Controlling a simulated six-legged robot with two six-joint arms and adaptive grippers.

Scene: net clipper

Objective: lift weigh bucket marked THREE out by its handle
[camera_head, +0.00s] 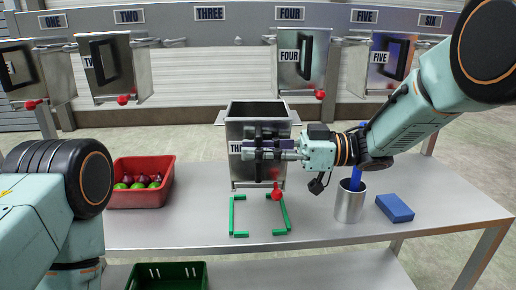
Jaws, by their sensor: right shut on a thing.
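The weigh bucket marked THREE (258,112) is an open-topped grey metal box in the middle of the camera_head view. It is upright, near the back edge of the table and behind a green outline; I cannot tell whether it touches the table. Its label is partly covered by my right gripper (262,149). That gripper comes in from the right and is shut on the dark handle (262,132) on the bucket's front. A red knob (277,192) hangs at the bucket's lower front. My left arm shows at the left, but its gripper is out of view.
Buckets ONE, TWO, FOUR (301,62) and FIVE (390,62) hang on the rack behind; the place under THREE (210,13) is empty. On the table (175,232) are a red crate (140,199), green corner marks (233,215), a metal cup (349,205) and a blue block (395,208).

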